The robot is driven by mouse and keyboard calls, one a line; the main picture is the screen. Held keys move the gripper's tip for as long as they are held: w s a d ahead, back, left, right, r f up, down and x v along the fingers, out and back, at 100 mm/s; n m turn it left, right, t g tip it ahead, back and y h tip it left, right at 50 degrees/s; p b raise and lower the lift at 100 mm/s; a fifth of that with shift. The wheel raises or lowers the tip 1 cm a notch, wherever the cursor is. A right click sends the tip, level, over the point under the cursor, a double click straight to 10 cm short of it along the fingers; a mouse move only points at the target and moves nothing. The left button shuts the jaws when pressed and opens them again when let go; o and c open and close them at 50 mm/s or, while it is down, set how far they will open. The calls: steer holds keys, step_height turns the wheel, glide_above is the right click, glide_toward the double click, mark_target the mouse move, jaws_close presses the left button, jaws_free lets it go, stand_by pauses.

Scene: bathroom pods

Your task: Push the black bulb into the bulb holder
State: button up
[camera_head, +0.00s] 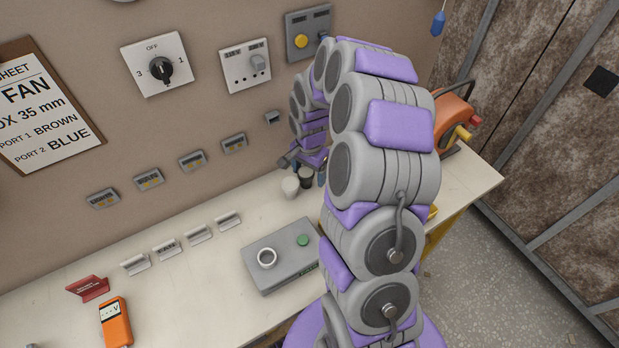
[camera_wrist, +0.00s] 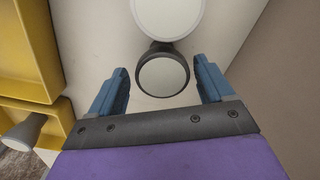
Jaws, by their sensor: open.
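The black bulb (camera_wrist: 163,75) has a dark rim and a pale round face in the wrist view. It stands between the two blue fingers of my gripper (camera_wrist: 160,68), which are open with a gap on each side. In the head view the black bulb (camera_head: 305,179) stands on the bench beside a white bulb (camera_head: 290,187), partly under my gripper. The white bulb (camera_wrist: 168,14) shows just beyond it in the wrist view. A grey box (camera_head: 283,270) with a pale ring socket (camera_head: 267,258), apparently the bulb holder, and a green button sits nearer on the bench.
Yellow bins (camera_wrist: 30,50) stand left in the wrist view, with a pale cone-shaped thing (camera_wrist: 24,132) in one. An orange device (camera_head: 456,118) is at the bench's far right. An orange meter (camera_head: 115,322) lies front left. The wall carries switches and a clipboard (camera_head: 45,110).

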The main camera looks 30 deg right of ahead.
steer(key=shift+a+f, duration=0.3)
steer(key=shift+f, duration=0.4)
steer(key=shift+a+f, duration=0.1)
steer(key=shift+a, duration=0.6)
steer(key=shift+d, duration=0.85)
steer(key=c, duration=0.7)
steer(key=shift+a, duration=0.35)
steer(key=c, duration=0.3)
steer(key=shift+a, duration=0.35)
steer(key=shift+c, duration=0.3)
